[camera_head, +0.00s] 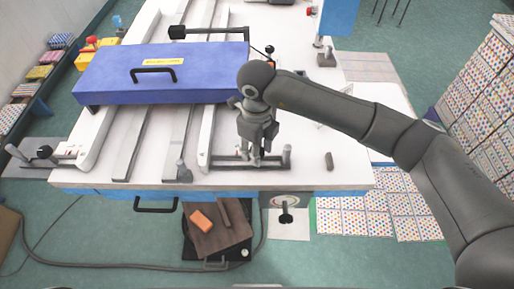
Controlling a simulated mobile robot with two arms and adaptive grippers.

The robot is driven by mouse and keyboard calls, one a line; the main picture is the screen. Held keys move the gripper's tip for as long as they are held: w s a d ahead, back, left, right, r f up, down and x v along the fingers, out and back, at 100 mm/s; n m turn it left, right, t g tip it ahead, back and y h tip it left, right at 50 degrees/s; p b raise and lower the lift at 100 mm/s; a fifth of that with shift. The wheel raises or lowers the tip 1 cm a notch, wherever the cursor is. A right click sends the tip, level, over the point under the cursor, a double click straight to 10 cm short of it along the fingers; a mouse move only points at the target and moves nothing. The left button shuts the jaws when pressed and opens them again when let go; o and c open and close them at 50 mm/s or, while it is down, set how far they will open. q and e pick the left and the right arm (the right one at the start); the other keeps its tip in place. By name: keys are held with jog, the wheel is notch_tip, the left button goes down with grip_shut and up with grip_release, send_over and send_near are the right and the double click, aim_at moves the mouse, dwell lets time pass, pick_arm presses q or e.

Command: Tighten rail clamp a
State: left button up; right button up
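My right gripper (256,156) points down at the front of the white table. Its fingers are at the dark crossbar (222,162) at the near end of the right-hand rail (207,135) and hide part of it. The fingers are too small to tell whether they are open, shut or touching. A similar crossbar with a black knob (44,152) is at the left rail's near end. No label shows which is rail clamp a. My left gripper is not in view.
A blue cover (115,75) with a black handle spans the rails behind my gripper. A short grey cylinder (329,161) stands on the table to the right. Below the front edge are a brown board (232,233) with an orange block (201,221) and patterned boxes (345,217).

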jog(key=m+b, duration=0.1)
jog(key=m, duration=0.1)
jog(key=m+b, duration=0.1)
jog(key=shift+f+m+b, duration=0.2)
jog(key=shift+m+b, duration=0.2)
jog(key=m+b, duration=0.3)
jog(key=m, duration=0.2)
jog(key=m+b, duration=0.2)
jog(key=m, duration=0.3)
jog(key=shift+r+m+b, duration=0.1)
jog(key=shift+m+b, duration=0.2)
jog(key=shift+m, duration=0.1)
jog(key=m+b, duration=0.1)
jog(key=m, duration=0.3)
jog(key=shift+m+b, duration=0.3)
jog(key=shift+m, duration=0.1)
jog(key=shift+r, duration=0.1)
jog(key=o, duration=1.1)
jog(key=shift+c, duration=0.2)
